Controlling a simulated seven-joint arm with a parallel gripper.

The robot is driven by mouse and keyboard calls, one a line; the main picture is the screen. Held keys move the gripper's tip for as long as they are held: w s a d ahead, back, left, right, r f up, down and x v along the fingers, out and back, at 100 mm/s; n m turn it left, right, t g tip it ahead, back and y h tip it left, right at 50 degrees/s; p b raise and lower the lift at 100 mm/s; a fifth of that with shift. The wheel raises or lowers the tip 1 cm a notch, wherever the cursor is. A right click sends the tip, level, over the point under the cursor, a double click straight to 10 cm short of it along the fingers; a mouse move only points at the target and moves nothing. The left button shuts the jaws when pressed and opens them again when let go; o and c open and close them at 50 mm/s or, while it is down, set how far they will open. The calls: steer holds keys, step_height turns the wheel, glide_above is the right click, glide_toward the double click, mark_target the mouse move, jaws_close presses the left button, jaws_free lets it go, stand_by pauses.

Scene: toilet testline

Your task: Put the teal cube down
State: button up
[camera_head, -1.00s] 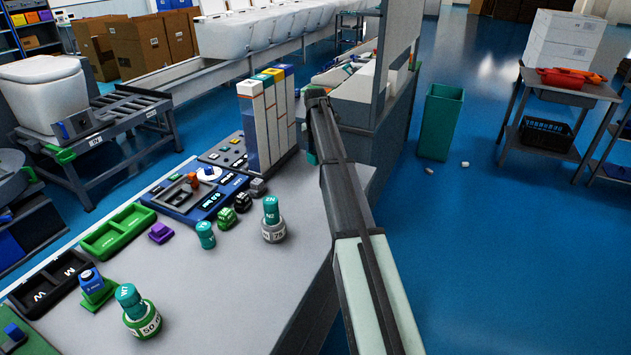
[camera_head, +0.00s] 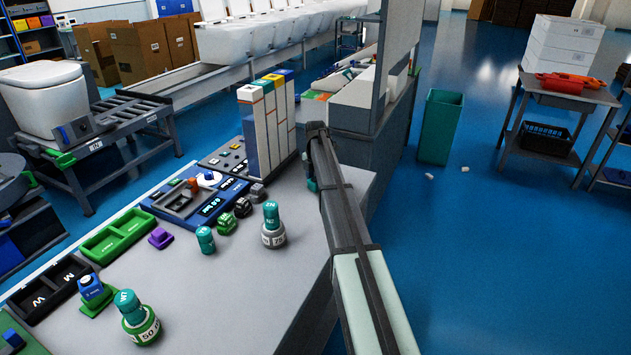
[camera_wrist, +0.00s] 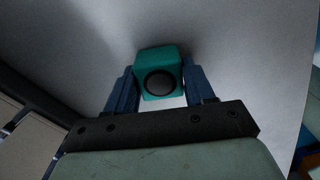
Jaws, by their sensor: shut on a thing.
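The teal cube (camera_wrist: 152,58) with a dark round disc on its near face sits between the two blue fingers of my gripper (camera_wrist: 160,72) in the wrist view. The fingers are shut on its two sides. The grey tabletop (camera_wrist: 230,40) lies beyond it; I cannot tell whether the cube touches it. In the head view my arm hides most of the gripper. Only a small dark teal patch shows left of my arm, over the right part of the grey table (camera_head: 215,300).
Upright boxes with coloured tops (camera_head: 265,125) stand just left of my gripper. A grey bottle with a teal cap (camera_head: 272,235) and a teal cylinder (camera_head: 205,240) stand nearer. A green tray (camera_head: 118,236) lies at the left. The table's front middle is clear.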

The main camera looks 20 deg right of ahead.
steer(key=shift+f, duration=0.1)
steer(key=o, duration=1.1)
step_height(320, 180, up, 12)
